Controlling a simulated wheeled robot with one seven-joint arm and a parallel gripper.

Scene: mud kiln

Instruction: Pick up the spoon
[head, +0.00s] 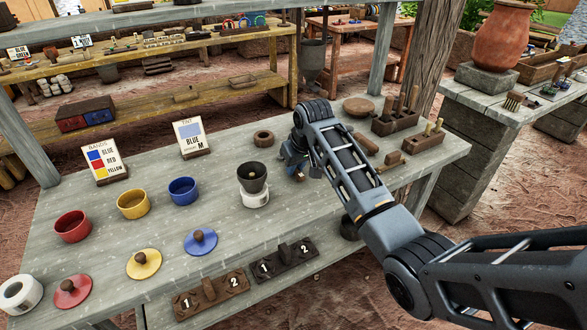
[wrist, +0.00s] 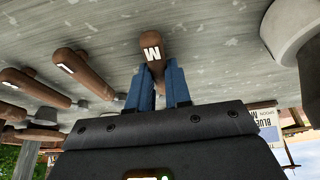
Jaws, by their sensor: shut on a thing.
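My gripper (head: 294,166) is low over the grey table, right of the dark cup, with my arm reaching in from the right. In the wrist view its blue fingers (wrist: 159,70) are shut on a brown wooden spoon marked M (wrist: 152,47). The spoon is close to the table top; I cannot tell whether it still touches it. In the head view my gripper and arm mostly hide it. A similar piece marked L (wrist: 75,65) and another brown piece (wrist: 22,83) lie beside it in the wrist view. A card (head: 191,139) reads BLUE M.
A dark cup (head: 252,177) on a white base stands left of my gripper. Red (head: 72,227), yellow (head: 133,205) and blue (head: 183,192) bowls and their lids are further left. Wooden blocks with upright tools (head: 396,122) stand at the right.

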